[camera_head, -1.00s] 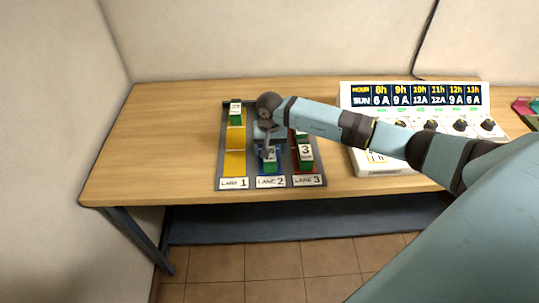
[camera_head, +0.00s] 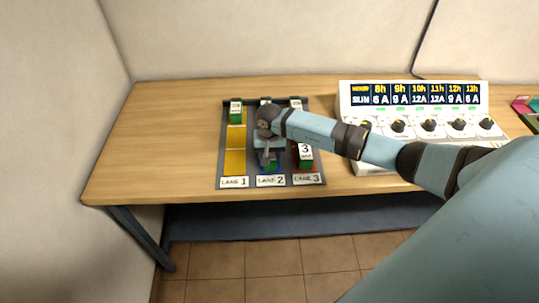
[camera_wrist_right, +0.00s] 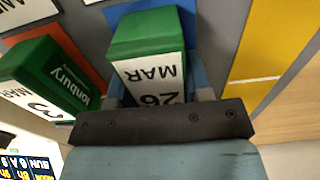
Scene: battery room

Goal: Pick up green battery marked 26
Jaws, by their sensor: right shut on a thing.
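The green battery marked 26 MAR (camera_wrist_right: 149,60) has a white label and stands over the blue lane 2 in the right wrist view. My right gripper (camera_wrist_right: 158,92) is shut on it, with its bluish fingers at the battery's two sides and its dark bar covering part of the number. In the head view my right gripper (camera_head: 268,158) is low at the front part of lane 2 and hides most of this battery. My left gripper is not in view.
A green battery marked 3 (camera_head: 305,156) stands close by in red lane 3. Another green battery (camera_head: 236,112) stands at the back of yellow lane 1. A white panel with dials (camera_head: 412,98) is at the right. The table's left side (camera_head: 160,150) is clear.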

